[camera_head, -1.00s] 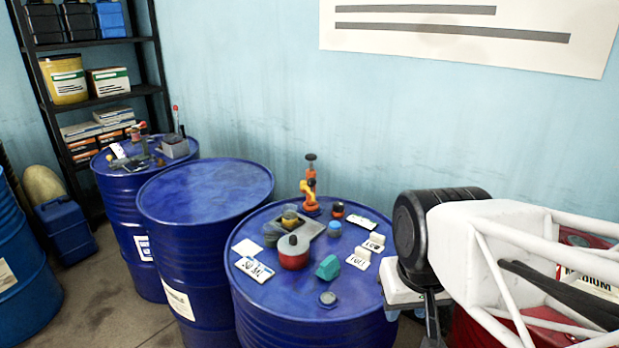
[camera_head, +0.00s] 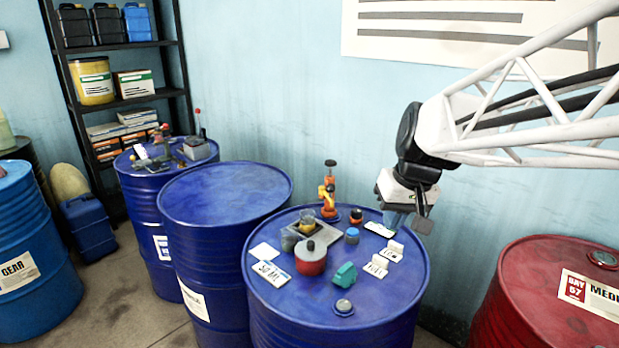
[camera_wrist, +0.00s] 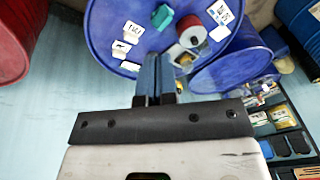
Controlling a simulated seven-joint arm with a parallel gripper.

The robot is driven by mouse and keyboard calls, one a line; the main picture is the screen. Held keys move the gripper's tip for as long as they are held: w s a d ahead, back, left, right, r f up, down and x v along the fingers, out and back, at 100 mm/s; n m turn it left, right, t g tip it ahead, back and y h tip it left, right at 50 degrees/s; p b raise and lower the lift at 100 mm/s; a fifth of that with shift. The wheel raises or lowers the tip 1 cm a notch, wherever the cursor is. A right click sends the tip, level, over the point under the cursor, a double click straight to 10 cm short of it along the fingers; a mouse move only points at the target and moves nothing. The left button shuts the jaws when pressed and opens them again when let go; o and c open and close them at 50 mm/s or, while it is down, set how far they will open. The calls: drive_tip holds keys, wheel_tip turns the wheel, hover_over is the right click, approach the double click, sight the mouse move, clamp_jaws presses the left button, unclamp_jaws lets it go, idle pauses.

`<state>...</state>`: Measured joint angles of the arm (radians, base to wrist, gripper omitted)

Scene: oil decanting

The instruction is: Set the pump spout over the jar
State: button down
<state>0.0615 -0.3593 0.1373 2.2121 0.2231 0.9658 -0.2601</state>
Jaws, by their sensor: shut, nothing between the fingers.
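The orange pump (camera_head: 330,188) with a black top stands at the back of the middle blue drum's lid. Its yellow-orange spout (camera_head: 324,194) is on its left, near a small jar (camera_head: 307,222) with amber contents. The jar stands in front and slightly left of the pump; I cannot tell whether the spout is directly over it. My gripper (camera_head: 398,215) is shut and empty, in the air above the right back edge of the lid, right of the pump. The shut blue fingers also show in the wrist view (camera_wrist: 158,62). They hide part of the lid there.
On the lid (camera_head: 290,300) stand a red pot (camera_head: 311,259), a blue-topped pot (camera_head: 352,236), a dark cap (camera_head: 356,216), a green block (camera_head: 345,274), a round tin (camera_head: 343,307) and several cards. A red drum (camera_head: 525,300) is at right. The wall stands close behind.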

drive_tip(key=w+d+f+n+y, duration=0.1)
drive_tip(key=w+d+f+y, duration=0.1)
drive_tip(key=w, duration=1.7)
drive_tip(key=w+d+f+n+t+y, duration=0.1)
drive_tip(key=w+d+f+y, duration=0.1)
drive_tip(key=w, duration=1.6)
drive_tip(key=shift+w+d, duration=0.4)
drive_tip(key=shift+d, duration=0.1)
drive_tip(key=w+a+f, duration=0.1)
drive_tip(key=a+f, duration=0.8)
drive_tip(key=shift+w, duration=0.4)
drive_tip(key=shift+s, duration=0.15)
